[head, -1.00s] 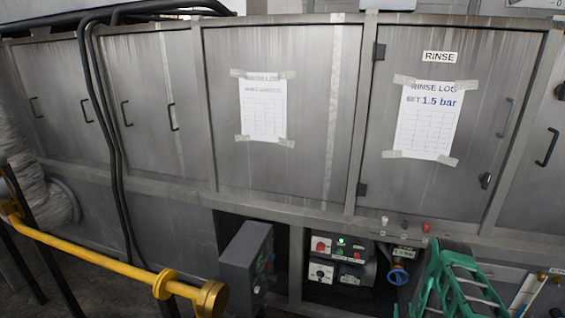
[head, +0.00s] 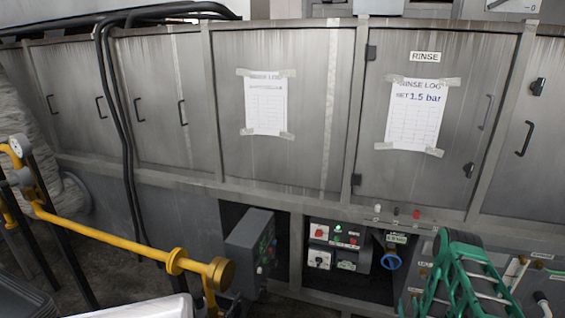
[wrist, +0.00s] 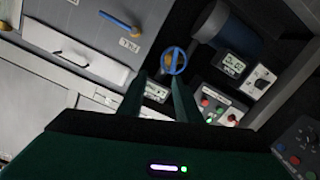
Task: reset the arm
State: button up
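My gripper (wrist: 160,80) shows in the wrist view, with its two dark green fingers apart and nothing seen between them. It faces the lower part of the machine. A blue valve wheel (wrist: 173,61) shows beyond the fingertips, beside a small display (wrist: 233,65) and a control box with coloured buttons (wrist: 215,105). In the head view the same blue wheel (head: 392,260) sits in the open bay right of the control box (head: 337,246). I cannot make out my gripper in the head view.
A yellow pipe (head: 110,238) juts out at the lower left, near a grey control box (head: 250,250). A white edge (head: 150,308) shows at the bottom. The closed rinse door (head: 425,175) is behind.

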jog(key=w+d+r+g, duration=0.2)
jog(key=w+d+r, duration=0.1)
jog(key=r, duration=0.4)
jog(key=w+d+r+g, duration=0.2)
jog(key=w+d+r, duration=0.15)
jog(key=r, duration=0.35)
jog(key=s+d+r+m+g, duration=0.1)
jog(key=s+r+g, duration=0.25)
jog(key=r, duration=0.35)
jog(key=s+d+r+m+g, duration=0.15)
jog(key=s+r, duration=0.25)
jog(key=r, duration=0.4)
jog(key=s+a+r+m+g+y, duration=0.1)
jog(key=s+a+r+g, duration=0.15)
jog(key=s+r, duration=0.5)
jog(key=s+a+r+m+g+y, duration=0.1)
jog(key=s+a+r+m+g, duration=0.2)
jog(key=s, duration=0.7)
jog(key=s+a+r+y, duration=0.1)
jog(key=s+a+r, duration=0.1)
jog(key=s, duration=0.5)
jog(key=s+a+r+g+y, duration=0.1)
jog(key=s+a+r, duration=0.1)
jog(key=s+a, duration=0.3)
jog(key=s+a+r+g+y, duration=0.1)
jog(key=s+a+r, duration=0.2)
jog(key=s, duration=0.7)
jog(key=shift+a+y, duration=0.3)
jog(key=shift+m, duration=0.25)
